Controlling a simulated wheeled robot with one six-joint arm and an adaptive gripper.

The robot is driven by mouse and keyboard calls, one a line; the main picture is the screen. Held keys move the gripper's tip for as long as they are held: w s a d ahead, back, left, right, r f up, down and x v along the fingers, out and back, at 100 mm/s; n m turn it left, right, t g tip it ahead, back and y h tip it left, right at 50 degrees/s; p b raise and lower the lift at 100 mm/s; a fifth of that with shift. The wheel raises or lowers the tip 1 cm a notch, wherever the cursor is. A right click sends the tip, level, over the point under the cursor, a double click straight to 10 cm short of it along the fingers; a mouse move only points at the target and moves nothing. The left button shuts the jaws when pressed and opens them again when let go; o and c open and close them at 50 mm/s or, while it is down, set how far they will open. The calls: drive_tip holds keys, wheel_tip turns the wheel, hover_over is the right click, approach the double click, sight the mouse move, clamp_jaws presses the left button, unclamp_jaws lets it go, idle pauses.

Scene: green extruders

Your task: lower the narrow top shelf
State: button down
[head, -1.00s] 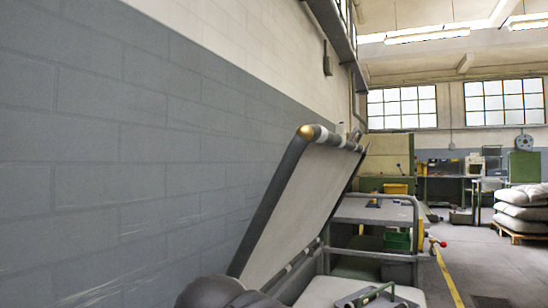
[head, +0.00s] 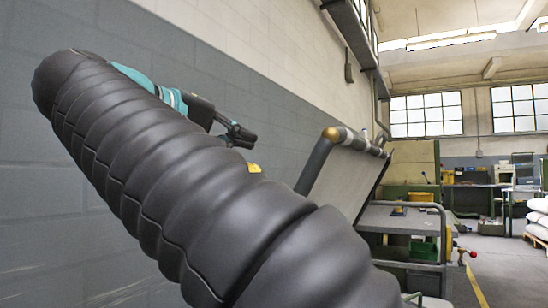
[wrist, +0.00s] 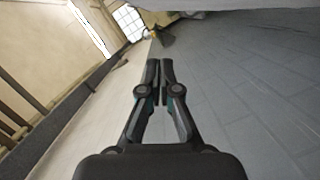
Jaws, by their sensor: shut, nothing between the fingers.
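The narrow top shelf (head: 350,182) is a pale panel in a grey tube frame with a brass-coloured corner. In the head view it stands steeply tilted up beside the wall, right of centre. My dark sleeved arm hides its lower part. My gripper (head: 250,140) is to the left of the shelf's raised corner, apart from it in the picture, in front of the wall. In the wrist view my gripper (wrist: 160,63) has its fingertips close together with nothing between them. A small yellowish piece and a dark shape lie beyond the tips; I cannot tell what they are.
The grey block wall (head: 210,60) runs along the left. A grey metal workbench (head: 400,220) with a green bin (head: 422,249) stands behind the shelf. Pale sacks (head: 538,222) are stacked at the right edge. The floor (head: 505,270) at right looks clear.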

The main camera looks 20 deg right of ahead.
drive_tip(key=d, duration=0.3)
drive_tip(key=w+d+f+b, duration=0.1)
drive_tip(key=d, duration=0.3)
drive_tip(key=w+d+f, duration=0.1)
drive_tip(key=d, duration=0.2)
drive_tip(key=shift+d+f, duration=0.1)
drive_tip(key=shift+d, duration=0.3)
drive_tip(key=shift+s+d+f+b, duration=0.15)
drive_tip(key=shift+s+d+b, duration=0.05)
drive_tip(key=shift+b, duration=0.1)
